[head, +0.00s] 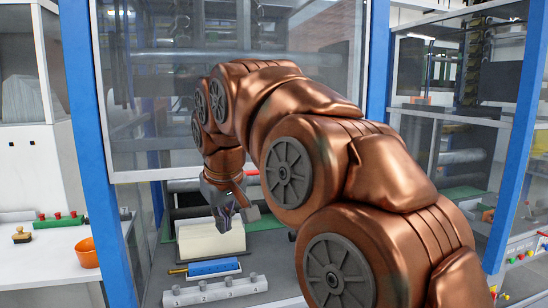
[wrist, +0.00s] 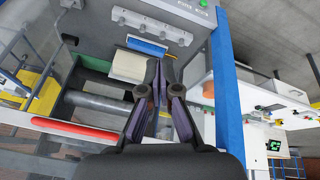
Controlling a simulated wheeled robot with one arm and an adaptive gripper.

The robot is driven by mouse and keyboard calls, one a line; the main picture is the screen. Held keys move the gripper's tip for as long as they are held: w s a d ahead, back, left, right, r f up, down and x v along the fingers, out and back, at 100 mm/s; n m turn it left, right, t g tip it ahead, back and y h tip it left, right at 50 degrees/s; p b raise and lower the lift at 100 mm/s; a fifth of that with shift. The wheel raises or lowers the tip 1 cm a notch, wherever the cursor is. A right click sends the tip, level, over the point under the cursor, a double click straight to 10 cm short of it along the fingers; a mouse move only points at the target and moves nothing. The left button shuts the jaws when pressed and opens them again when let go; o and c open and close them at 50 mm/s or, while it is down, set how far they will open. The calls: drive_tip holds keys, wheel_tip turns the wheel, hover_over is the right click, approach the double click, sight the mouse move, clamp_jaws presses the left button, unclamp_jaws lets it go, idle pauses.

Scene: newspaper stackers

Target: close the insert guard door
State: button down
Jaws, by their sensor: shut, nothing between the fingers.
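The insert guard door (head: 142,112) is a clear panel in a grey frame, standing raised between two blue posts in the head view. Its lower edge sits above the bay, which is open below it. A red bar (wrist: 75,130) runs along what looks like the door's lower edge in the wrist view; only a bit of red shows beside my arm in the head view. My gripper (head: 226,220) is shut and empty, pointing down into the bay below the door edge. Its dark fingers with purple pads (wrist: 162,70) show in the wrist view, apart from the bar.
A cream block (head: 208,243), a blue block (head: 207,268) and a numbered strip of pegs (head: 215,291) are in the bay below my gripper. Blue posts (head: 88,150) flank the opening. A side table at left holds an orange bowl (head: 87,253) and a stamp (head: 21,237).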

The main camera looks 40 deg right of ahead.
drive_tip(key=w+d+r+m+t+h, duration=0.2)
drive_tip(key=d+r, duration=0.6)
drive_tip(key=r, duration=0.1)
drive_tip(key=w+d+r+m+t+h, duration=0.1)
drive_tip(key=w+d+r+m+t, duration=0.15)
drive_tip(key=d+r, duration=0.7)
drive_tip(key=shift+n+g, duration=0.45)
drive_tip(key=shift+g, duration=0.1)
drive_tip(key=shift+s+a+f+p+x, duration=0.1)
drive_tip(key=shift+s+f+p+x, duration=0.25)
drive_tip(key=shift+x, duration=1.7)
drive_tip(key=shift+s+a+f+p+x, duration=0.2)
drive_tip(key=shift+p+x, duration=0.3)
drive_tip(key=shift+x, duration=1.6)
drive_tip(key=shift+s+a+f+p+x, duration=0.1)
drive_tip(key=shift+s+f+p+x, duration=0.25)
drive_tip(key=shift+x, duration=1.7)
drive_tip(key=shift+f, duration=0.1)
